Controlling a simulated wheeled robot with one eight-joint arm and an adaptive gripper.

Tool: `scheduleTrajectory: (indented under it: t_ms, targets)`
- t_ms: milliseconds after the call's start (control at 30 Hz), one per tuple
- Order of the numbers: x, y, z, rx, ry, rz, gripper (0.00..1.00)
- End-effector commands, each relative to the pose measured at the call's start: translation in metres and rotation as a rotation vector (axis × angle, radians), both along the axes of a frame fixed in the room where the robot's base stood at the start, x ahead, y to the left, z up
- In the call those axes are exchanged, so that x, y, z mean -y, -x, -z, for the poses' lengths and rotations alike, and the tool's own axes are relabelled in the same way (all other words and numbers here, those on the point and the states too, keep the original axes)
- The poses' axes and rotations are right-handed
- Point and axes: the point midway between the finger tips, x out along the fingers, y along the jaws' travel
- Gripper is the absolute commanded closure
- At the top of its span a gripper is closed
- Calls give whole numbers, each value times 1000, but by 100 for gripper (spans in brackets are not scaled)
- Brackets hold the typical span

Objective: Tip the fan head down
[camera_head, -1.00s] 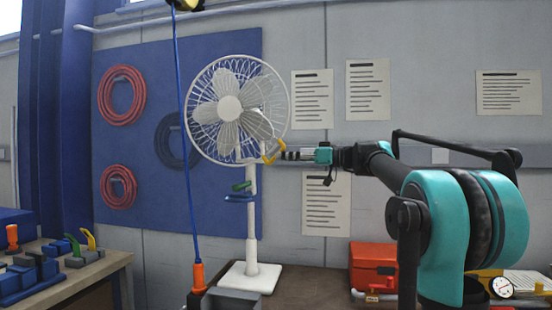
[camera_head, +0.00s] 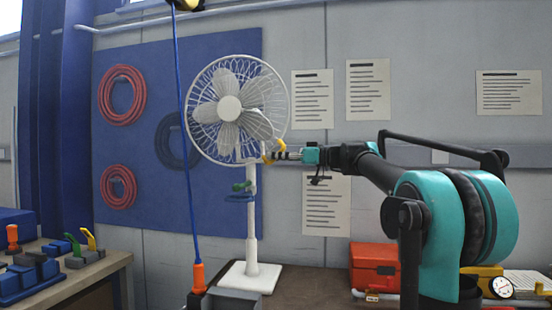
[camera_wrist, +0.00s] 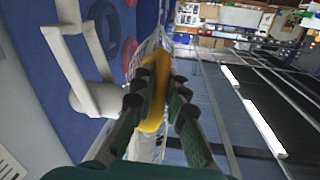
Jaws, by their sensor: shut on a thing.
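The white fan stands upright on a square base, its round caged head (camera_head: 238,108) facing the camera. A yellow part (camera_head: 274,150) sits at the lower right edge of the head. My gripper (camera_head: 277,153) reaches in from the right and is shut on this yellow part. In the wrist view the yellow part (camera_wrist: 153,92) lies between the dark fingers of my gripper (camera_wrist: 158,95), with white fan parts (camera_wrist: 85,60) to the left. The joint behind the head is mostly hidden in the head view.
A blue cord (camera_head: 187,150) hangs in front, left of the fan. A red toolbox (camera_head: 374,267) and a yellow gauge (camera_head: 490,284) stand at the right on the bench. Blue blocks (camera_head: 28,275) lie on the left table. Red hoses (camera_head: 122,95) hang on the blue board.

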Motion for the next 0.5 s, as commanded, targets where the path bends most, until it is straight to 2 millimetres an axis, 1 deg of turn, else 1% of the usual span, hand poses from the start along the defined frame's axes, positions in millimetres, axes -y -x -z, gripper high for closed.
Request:
scheduleTrajectory:
  t_ms: [333, 500]
  targets:
    - [0, 0, 0, 1, 0, 0, 100]
    - [1, -5, 5, 29, 6, 0, 100]
